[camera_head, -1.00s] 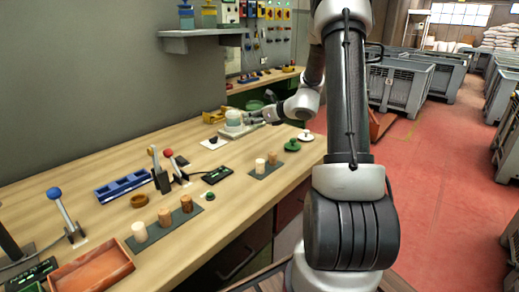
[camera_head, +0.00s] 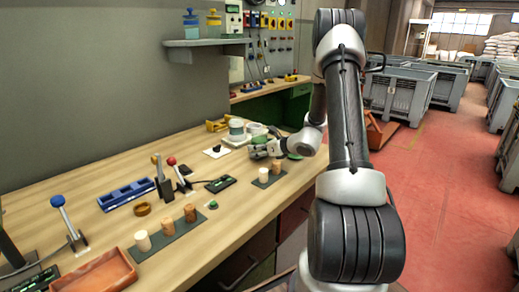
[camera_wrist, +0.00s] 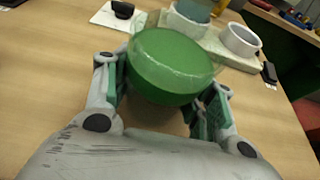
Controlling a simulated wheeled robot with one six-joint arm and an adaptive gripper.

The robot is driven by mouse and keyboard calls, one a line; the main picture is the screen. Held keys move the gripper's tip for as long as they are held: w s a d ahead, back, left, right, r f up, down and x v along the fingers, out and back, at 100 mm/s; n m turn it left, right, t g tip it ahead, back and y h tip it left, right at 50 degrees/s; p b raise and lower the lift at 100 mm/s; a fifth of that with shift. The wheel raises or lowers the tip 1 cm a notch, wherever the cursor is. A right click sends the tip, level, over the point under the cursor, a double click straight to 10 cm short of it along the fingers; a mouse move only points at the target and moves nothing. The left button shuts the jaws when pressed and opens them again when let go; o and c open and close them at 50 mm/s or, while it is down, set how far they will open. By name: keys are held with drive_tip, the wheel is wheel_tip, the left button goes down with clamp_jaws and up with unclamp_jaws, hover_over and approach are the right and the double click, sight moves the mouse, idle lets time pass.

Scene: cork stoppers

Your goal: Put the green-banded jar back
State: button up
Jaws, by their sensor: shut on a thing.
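A round green, glassy-rimmed vessel (camera_wrist: 168,68), apparently the green-banded jar, is between the fingers of my gripper (camera_wrist: 160,98) in the wrist view. The fingers are shut on its sides, and its green face points toward the camera. Its underside is hidden, so I cannot tell whether it touches the table. In the head view my gripper (camera_head: 262,150) is over the bench, in front of a pale tray (camera_head: 228,141). A green lid (camera_head: 294,156) lies beside my wrist, partly covered by it.
A jar with a teal part (camera_head: 236,127) and a white cup (camera_wrist: 239,41) stand on the tray. Cork stoppers (camera_head: 190,212) on dark mats, levers (camera_head: 172,161) and a blue rack (camera_head: 125,194) occupy the wooden bench.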

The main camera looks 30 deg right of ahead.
drive_tip(key=o, duration=1.2)
drive_tip(key=shift+f, duration=0.1)
drive_tip(key=shift+o, duration=0.2)
